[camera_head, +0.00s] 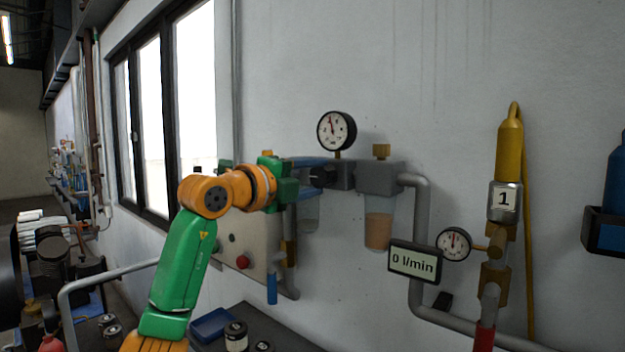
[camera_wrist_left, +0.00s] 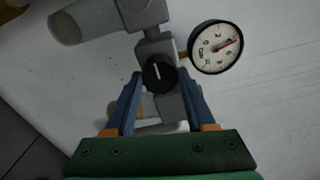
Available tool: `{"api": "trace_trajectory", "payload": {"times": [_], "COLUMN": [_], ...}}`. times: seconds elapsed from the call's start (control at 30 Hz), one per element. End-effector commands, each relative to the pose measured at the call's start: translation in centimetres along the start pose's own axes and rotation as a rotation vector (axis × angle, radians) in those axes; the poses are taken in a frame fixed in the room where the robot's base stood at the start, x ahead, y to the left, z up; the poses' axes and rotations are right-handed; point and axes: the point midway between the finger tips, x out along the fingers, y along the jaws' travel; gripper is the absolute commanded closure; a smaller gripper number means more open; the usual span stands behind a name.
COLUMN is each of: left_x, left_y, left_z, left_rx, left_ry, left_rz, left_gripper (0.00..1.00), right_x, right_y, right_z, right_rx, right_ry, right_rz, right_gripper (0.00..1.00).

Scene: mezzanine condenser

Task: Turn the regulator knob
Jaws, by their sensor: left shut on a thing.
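The regulator knob (camera_head: 322,176) is black and sits on the grey regulator body (camera_head: 343,175) on the wall. In the left wrist view the knob (camera_wrist_left: 159,75) has a white pointer line and lies between the two blue fingers. My left gripper (camera_head: 316,170) reaches in from the left in the head view and is shut on the knob. In the left wrist view my left gripper (camera_wrist_left: 160,74) has one finger on each side of it. The pressure gauge (camera_head: 337,131) stands above the regulator, and it also shows in the left wrist view (camera_wrist_left: 216,47). My right gripper is not in view.
A bowl with orange liquid (camera_head: 379,225) hangs right of the regulator. A flow display (camera_head: 414,261) reads 0 l/min. A second gauge (camera_head: 454,244), grey pipe and a yellow cylinder marked 1 (camera_head: 508,150) are farther right. A panel with a red button (camera_head: 242,262) is below my arm.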

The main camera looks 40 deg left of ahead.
Motion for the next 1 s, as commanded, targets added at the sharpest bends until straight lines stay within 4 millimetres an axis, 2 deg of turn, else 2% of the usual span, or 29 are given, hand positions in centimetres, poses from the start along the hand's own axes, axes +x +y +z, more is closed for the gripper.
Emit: {"api": "trace_trajectory", "payload": {"times": [0.5, 1.0], "left_x": [-0.07, -0.09], "left_y": [-0.27, -0.34], "left_z": [0.04, 0.1], "left_rx": [-0.393, -0.518], "left_ry": [0.0, -0.001], "left_rz": [-0.009, -0.011], "left_gripper": [1.0, 1.0], "right_x": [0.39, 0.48], "right_y": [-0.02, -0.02], "right_z": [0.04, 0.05], "right_rx": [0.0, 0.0], "right_ry": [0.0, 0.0], "right_rz": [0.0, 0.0], "right_gripper": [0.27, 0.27]}}
